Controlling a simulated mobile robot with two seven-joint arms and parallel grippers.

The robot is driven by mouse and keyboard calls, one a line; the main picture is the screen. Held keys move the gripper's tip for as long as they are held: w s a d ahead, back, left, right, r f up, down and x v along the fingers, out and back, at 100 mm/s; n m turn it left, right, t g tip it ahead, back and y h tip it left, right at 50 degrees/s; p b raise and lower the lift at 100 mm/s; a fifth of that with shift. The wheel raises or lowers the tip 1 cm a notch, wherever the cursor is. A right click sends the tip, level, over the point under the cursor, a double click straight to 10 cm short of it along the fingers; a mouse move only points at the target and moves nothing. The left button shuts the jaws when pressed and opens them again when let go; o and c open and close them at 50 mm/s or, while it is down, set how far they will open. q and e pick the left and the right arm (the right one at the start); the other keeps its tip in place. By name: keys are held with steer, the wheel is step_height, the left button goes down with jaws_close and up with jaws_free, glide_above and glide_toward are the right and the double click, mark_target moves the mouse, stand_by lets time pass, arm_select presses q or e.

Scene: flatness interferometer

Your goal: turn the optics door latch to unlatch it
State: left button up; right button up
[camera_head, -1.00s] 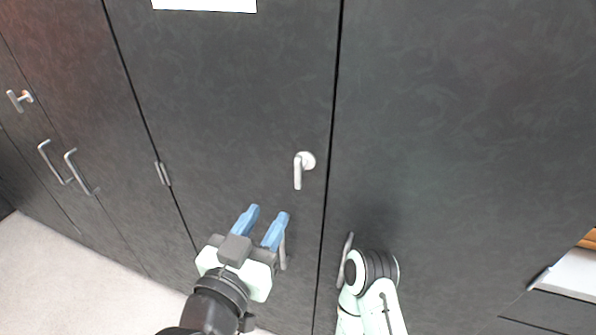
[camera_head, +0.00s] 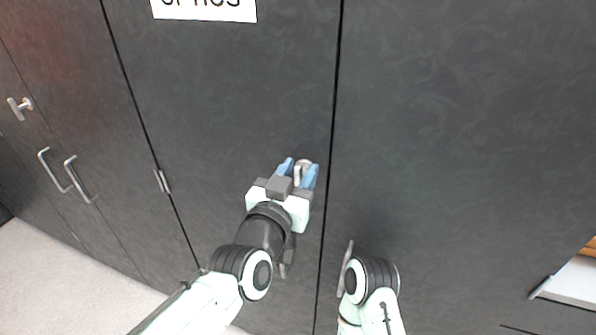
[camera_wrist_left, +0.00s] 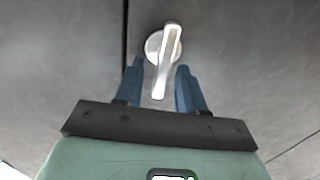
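The optics door (camera_head: 230,90) is a dark panel with a white sign (camera_head: 205,8) at its top. Its silver lever latch (camera_head: 304,164) is near the door's right edge and is mostly hidden by my gripper in the head view. In the left wrist view the latch (camera_wrist_left: 166,52) shows a round base with the lever hanging down, slightly tilted. My left gripper (camera_head: 299,170) is open, its blue fingers on either side of the lever; it also shows in the wrist view (camera_wrist_left: 158,85), with gaps beside the lever. My right gripper is not in view.
My right arm stands low at centre right. A vertical seam runs just right of the latch. A pull handle is partly hidden below my left gripper. Other cabinet doors with handles (camera_head: 80,180) and another latch (camera_head: 19,108) are at the left.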

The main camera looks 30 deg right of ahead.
arm_select(q)
jaws_close()
